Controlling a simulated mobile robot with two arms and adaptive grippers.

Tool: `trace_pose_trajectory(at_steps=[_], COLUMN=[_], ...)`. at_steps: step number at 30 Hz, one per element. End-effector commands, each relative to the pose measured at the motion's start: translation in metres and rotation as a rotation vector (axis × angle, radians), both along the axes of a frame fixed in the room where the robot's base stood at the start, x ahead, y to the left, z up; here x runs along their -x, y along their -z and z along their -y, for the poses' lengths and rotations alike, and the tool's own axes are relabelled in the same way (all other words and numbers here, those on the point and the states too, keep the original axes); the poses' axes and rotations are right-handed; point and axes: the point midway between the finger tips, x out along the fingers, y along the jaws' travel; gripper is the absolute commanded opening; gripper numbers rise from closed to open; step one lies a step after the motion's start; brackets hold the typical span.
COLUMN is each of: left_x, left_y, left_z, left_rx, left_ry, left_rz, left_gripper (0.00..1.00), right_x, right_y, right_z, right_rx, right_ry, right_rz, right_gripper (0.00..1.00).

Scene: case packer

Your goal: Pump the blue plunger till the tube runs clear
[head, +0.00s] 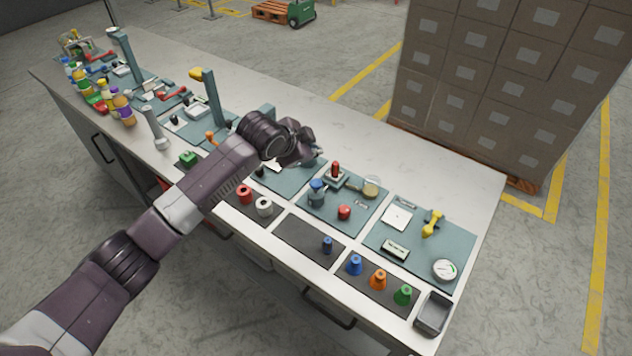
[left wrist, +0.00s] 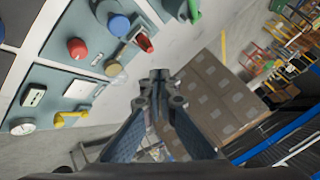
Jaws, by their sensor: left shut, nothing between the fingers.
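The blue plunger (head: 317,187) tops a grey-blue pump body on a teal panel, in the middle of the bench. In the left wrist view the blue plunger (left wrist: 118,25) shows from above, at the upper left. A clear round part with a yellowish inside (head: 371,187) sits right of it; whether this is the tube's end I cannot tell. My left gripper (head: 317,157) is above and behind the plunger, apart from it. Its fingertips (left wrist: 159,78) meet with nothing between them. My right gripper is not in view.
A red-handled lever (head: 336,172) stands close to the plunger, and a red knob (head: 344,212) is in front. A yellow handle (head: 432,224) and round gauge (head: 444,270) lie right. Coloured cones (head: 378,279) line the front. Stacked cartons (head: 500,90) stand behind the bench.

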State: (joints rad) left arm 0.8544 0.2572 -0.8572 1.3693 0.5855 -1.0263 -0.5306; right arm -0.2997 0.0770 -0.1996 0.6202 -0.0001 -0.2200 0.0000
Motion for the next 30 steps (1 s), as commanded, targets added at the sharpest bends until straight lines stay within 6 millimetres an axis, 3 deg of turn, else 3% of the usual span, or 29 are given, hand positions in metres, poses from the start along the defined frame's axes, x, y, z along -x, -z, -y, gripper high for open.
trace_pose_trajectory(at_steps=[11,22,30], left_x=[0.001,0.001,0.001], left_y=[0.019,0.069,0.088], left_z=[0.000,0.000,0.000], left_rx=[0.001,0.000,0.000], left_ry=[0.000,0.000,-0.001], left_rz=[-0.001,0.000,-0.002], left_gripper=[0.00,0.00,0.00], right_x=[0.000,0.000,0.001], right_y=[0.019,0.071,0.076], right_z=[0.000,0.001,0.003], right_rx=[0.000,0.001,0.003], right_ry=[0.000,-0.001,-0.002], right_rz=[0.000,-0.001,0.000], right_gripper=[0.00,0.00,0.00])
